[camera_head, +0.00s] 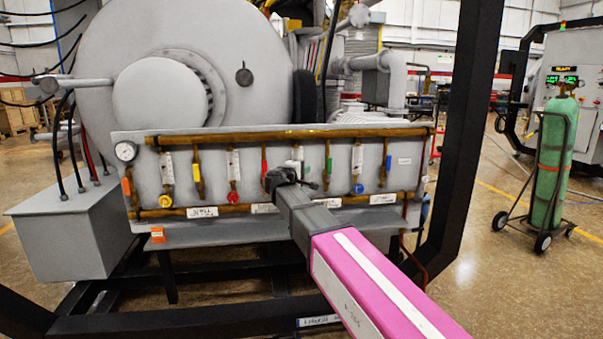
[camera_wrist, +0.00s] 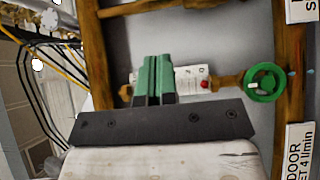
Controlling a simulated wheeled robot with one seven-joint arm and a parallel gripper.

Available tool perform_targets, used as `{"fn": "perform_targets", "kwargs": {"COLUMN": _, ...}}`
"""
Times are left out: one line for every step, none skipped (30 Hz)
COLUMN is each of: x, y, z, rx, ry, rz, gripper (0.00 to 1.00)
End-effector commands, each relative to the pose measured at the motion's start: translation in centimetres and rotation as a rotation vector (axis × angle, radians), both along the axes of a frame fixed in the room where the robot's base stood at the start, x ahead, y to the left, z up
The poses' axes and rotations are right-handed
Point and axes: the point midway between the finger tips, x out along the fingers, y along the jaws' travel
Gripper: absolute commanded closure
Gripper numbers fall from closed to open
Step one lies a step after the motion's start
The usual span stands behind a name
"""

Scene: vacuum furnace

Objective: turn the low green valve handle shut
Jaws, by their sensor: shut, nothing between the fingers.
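The low green valve handle (camera_wrist: 265,82) is a round wheel at the right of the wrist view, on the end of a brass fitting by a brass pipe. In the head view it is hidden behind my gripper and arm. My gripper (camera_wrist: 152,68) shows in the wrist view as two green fingers held together. Nothing is between them. They lie left of the green wheel and apart from it, beside a white flowmeter tube (camera_wrist: 192,80) with a red dot. In the head view my gripper (camera_head: 283,178) is in front of the middle of the valve panel.
The panel carries a yellow (camera_head: 165,201), a red (camera_head: 233,197) and a blue round handle (camera_head: 358,189) along its lower pipe (camera_head: 180,212). A pressure gauge (camera_head: 125,151) is at its left. A black frame post (camera_head: 465,120) stands right of it. A green cylinder (camera_head: 550,160) stands further right.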

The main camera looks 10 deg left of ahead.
Motion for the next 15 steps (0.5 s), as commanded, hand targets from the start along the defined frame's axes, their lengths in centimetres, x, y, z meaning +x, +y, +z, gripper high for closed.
{"fn": "perform_targets", "kwargs": {"x": 1.1, "y": -0.4, "z": 0.0, "rx": 0.0, "ry": 0.0, "rz": -0.002, "gripper": 1.0}}
{"fn": "perform_targets", "kwargs": {"x": 1.6, "y": -0.7, "z": 0.0, "rx": 0.0, "ry": 0.0, "rz": -0.002, "gripper": 1.0}}
{"fn": "perform_targets", "kwargs": {"x": 2.3, "y": -1.1, "z": 0.0, "rx": 0.0, "ry": 0.0, "rz": -0.003, "gripper": 1.0}}
{"fn": "perform_targets", "kwargs": {"x": 2.8, "y": -1.4, "z": 0.0, "rx": 0.0, "ry": 0.0, "rz": -0.002, "gripper": 1.0}}
{"fn": "perform_targets", "kwargs": {"x": 3.3, "y": -1.6, "z": 0.0, "rx": 0.0, "ry": 0.0, "rz": -0.001, "gripper": 1.0}}
{"fn": "perform_targets", "kwargs": {"x": 3.9, "y": -1.9, "z": 0.0, "rx": 0.0, "ry": 0.001, "rz": -0.002, "gripper": 1.0}}
{"fn": "perform_targets", "kwargs": {"x": 4.3, "y": -2.2, "z": 0.0, "rx": 0.0, "ry": 0.001, "rz": -0.002, "gripper": 1.0}}
{"fn": "perform_targets", "kwargs": {"x": 4.8, "y": -2.5, "z": 0.0, "rx": 0.0, "ry": 0.001, "rz": -0.002, "gripper": 1.0}}
{"fn": "perform_targets", "kwargs": {"x": 4.6, "y": -3.3, "z": 0.0, "rx": 0.0, "ry": 0.001, "rz": -0.002, "gripper": 1.0}}
{"fn": "perform_targets", "kwargs": {"x": 4.7, "y": -3.7, "z": 0.0, "rx": 0.0, "ry": 0.001, "rz": -0.001, "gripper": 1.0}}
{"fn": "perform_targets", "kwargs": {"x": 4.7, "y": -4.1, "z": 0.0, "rx": 0.0, "ry": 0.001, "rz": -0.001, "gripper": 1.0}}
{"fn": "perform_targets", "kwargs": {"x": 4.9, "y": -4.6, "z": 0.0, "rx": 0.0, "ry": 0.001, "rz": -0.002, "gripper": 1.0}}
{"fn": "perform_targets", "kwargs": {"x": 5.0, "y": -4.9, "z": 0.0, "rx": 0.0, "ry": 0.001, "rz": -0.002, "gripper": 1.0}}
{"fn": "perform_targets", "kwargs": {"x": 5.1, "y": -5.2, "z": 0.0, "rx": 0.0, "ry": 0.001, "rz": -0.001, "gripper": 1.0}}
{"fn": "perform_targets", "kwargs": {"x": 5.2, "y": -5.5, "z": 0.0, "rx": 0.0, "ry": 0.001, "rz": 0.0, "gripper": 1.0}}
